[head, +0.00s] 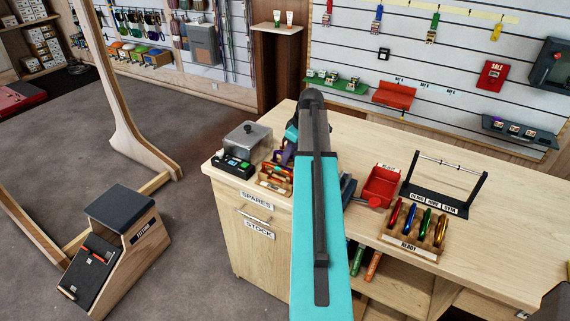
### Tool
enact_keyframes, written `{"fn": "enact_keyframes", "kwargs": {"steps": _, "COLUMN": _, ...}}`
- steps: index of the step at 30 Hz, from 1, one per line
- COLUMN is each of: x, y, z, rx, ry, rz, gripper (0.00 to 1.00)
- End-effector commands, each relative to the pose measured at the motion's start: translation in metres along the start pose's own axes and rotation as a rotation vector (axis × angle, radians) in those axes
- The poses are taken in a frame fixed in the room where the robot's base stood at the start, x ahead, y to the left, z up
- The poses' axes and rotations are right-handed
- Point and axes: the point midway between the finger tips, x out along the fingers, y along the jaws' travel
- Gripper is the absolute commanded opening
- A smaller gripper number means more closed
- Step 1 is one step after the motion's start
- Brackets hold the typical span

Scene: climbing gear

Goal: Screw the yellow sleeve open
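A yellow-gold carabiner (440,231) stands at the right end of a wooden rack marked READY (412,246) on the workbench. It is the only yellow piece of gear I see on the bench. It is too small here to tell its sleeve or whether that is screwed open or shut. Red (395,214), blue (409,217) and green (425,224) carabiners stand left of it in the same rack. My turquoise arm rises across the middle of the view. My gripper cannot be made out; my arm hides the bench area behind it.
A black stand with a horizontal bar (450,167) stands behind the rack. A red bin (380,187) is to its left. A grey box (248,141) and a wooden tray (273,181) sit at the bench's left end.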

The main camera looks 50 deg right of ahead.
Motion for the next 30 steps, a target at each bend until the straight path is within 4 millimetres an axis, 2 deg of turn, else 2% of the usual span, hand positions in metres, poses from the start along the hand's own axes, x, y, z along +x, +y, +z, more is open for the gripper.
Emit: {"fn": "enact_keyframes", "kwargs": {"steps": 30, "x": -0.017, "y": 0.001, "z": -0.005, "rx": 0.001, "ry": 0.000, "rz": 0.003, "gripper": 0.34}}
